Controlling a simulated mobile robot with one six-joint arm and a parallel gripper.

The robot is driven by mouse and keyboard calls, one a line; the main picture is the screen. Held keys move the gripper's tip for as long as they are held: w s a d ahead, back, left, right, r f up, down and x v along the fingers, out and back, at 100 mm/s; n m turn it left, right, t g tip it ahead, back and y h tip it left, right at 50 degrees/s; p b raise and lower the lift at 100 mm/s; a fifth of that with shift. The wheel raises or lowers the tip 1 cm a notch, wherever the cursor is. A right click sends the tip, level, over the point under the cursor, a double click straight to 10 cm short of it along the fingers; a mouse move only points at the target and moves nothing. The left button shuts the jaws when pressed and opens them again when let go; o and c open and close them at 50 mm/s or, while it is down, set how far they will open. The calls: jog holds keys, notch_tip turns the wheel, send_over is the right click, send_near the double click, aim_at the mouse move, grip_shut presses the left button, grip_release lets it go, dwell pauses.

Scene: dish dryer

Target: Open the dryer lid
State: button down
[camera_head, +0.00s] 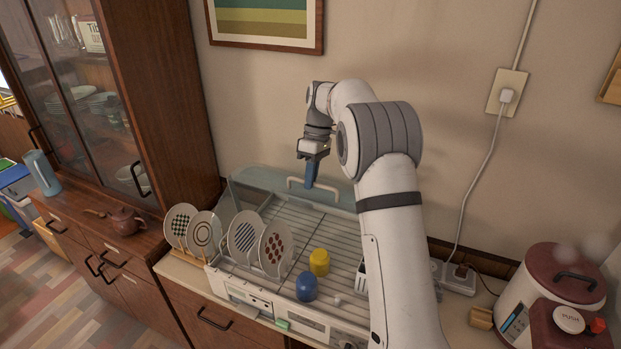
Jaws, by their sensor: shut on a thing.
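The dish dryer (222,281) stands on the counter below my arm. Its bluish see-through lid (262,178) is raised at the back near the wall, and the wire rack inside is uncovered. The lid has a white bar handle (291,184). My arm hides the right part of the lid and dryer.
Several patterned plates (243,236) stand at the dryer's left. A yellow cup (319,262) and a blue cup (306,286) sit on the rack. A rice cooker (540,295) is at right, a wooden cabinet (165,90) at left. The wall is close behind the lid.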

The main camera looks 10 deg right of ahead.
jog(key=shift+s+f, duration=0.1)
jog(key=shift+f, duration=0.4)
jog(key=c, duration=2)
grip_release()
jog(key=o, duration=0.4)
jog(key=shift+w+f, duration=0.1)
jog(key=shift+w, duration=0.25)
jog(key=shift+c, duration=0.2)
jog(key=shift+o, duration=0.7)
jog(key=shift+s+r, duration=0.15)
jog(key=shift+r, duration=0.15)
jog(key=shift+r, duration=0.1)
jog(key=shift+w+r, duration=0.2)
jog(key=shift+b+v, duration=0.5)
jog(key=shift+v, duration=3.1)
